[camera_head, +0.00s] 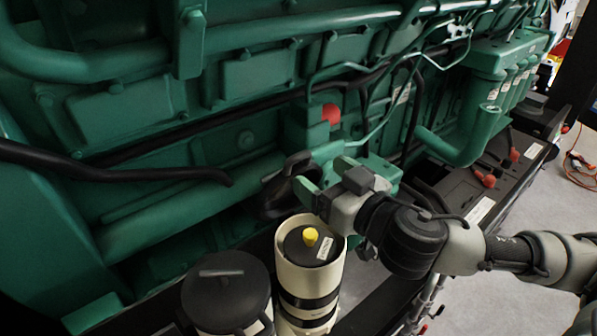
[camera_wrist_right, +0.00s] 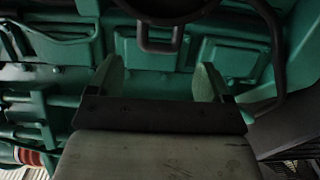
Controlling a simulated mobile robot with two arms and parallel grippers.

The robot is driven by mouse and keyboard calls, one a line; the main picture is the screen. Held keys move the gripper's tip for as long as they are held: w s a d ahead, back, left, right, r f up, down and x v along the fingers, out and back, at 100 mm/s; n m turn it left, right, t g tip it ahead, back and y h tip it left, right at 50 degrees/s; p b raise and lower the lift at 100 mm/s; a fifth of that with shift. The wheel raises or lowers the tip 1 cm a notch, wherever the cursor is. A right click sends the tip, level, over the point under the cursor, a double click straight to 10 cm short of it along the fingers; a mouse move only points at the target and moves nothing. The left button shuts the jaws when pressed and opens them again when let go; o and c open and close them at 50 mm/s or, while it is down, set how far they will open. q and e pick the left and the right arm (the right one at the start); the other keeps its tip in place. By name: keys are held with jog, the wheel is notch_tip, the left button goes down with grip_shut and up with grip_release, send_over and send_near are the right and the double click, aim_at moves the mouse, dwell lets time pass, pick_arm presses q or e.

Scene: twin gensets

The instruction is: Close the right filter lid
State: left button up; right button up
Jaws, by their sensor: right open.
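The right filter housing (camera_head: 337,250) is a cream cylinder, open at the top. Inside it sits a dark filter with a yellow knob (camera_head: 310,236). Its black lid (camera_head: 276,199) stands raised behind the opening, partly hidden by my gripper. In the right wrist view a round black lid (camera_wrist_right: 165,8) with a bar handle (camera_wrist_right: 160,42) shows at the top edge, beyond the fingertips. My right gripper (camera_head: 324,178) is open and empty, its green-tipped fingers just above and behind the housing, close to the raised lid; contact cannot be told. My left gripper is not in view.
The left filter housing with its black lid (camera_head: 226,286) down stands just left of the open one. The green engine block (camera_head: 245,75) with pipes and hoses fills the space behind.

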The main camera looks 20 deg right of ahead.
aim_at(301, 159)
jog(key=p+x, duration=0.1)
jog(key=x, duration=0.5)
jog(key=shift+r+p, duration=0.2)
jog(key=shift+p, duration=0.15)
jog(key=shift+w+a+f, duration=0.15)
jog(key=shift+w, duration=0.25)
